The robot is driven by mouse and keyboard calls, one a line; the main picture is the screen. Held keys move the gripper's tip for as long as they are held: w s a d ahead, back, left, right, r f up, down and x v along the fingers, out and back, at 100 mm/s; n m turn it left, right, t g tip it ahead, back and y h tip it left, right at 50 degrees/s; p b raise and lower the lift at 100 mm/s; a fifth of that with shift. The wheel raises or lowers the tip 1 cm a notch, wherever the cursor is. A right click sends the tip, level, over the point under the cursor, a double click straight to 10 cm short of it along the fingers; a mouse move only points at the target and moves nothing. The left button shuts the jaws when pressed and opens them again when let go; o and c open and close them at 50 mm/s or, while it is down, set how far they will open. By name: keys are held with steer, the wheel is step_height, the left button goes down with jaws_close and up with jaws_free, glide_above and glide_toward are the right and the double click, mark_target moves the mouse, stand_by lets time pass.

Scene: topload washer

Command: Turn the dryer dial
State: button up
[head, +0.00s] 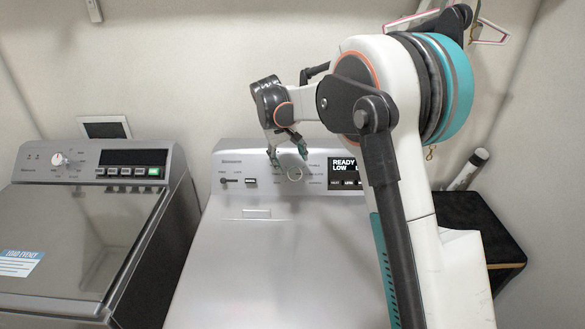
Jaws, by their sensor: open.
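The machine on the right, which appears to be the dryer (250,240), has a grey control panel with a round, light-coloured dial (295,173) near its middle. My gripper (288,156) is at the panel, its two fingers apart and pointing down toward the dial. The fingertips are at the dial's upper edge in the picture, with no object between them. I cannot tell whether they touch the dial. My arm covers the right part of the panel, including part of the lit display (344,170) that reads "READY".
A washer (150,225) with a glass lid, its own dial (59,159) and a dark display stands on the left. A black box (475,225) and a grey cylinder (466,168) are on the right. The wall is close behind both machines.

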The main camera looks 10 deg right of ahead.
steer(key=shift+v, duration=2.2)
steer(key=shift+s+r, duration=0.1)
steer(key=s+d+r+t+y+b, duration=0.15)
steer(key=s+r, duration=0.25)
steer(key=s, duration=0.7)
steer(key=s+d+r+t+y, duration=0.1)
steer(key=s+d+r, duration=0.15)
steer(key=s, duration=0.75)
steer(key=s+f+m+t, duration=0.1)
steer(key=s+f, duration=0.2)
steer(key=s, duration=0.6)
steer(key=s+f+m+t+b, duration=0.1)
steer(key=s+f, duration=0.3)
steer(key=s, duration=0.6)
steer(key=shift+a+y, duration=0.2)
steer(key=shift+y, duration=0.15)
steer(key=shift+t, duration=0.25)
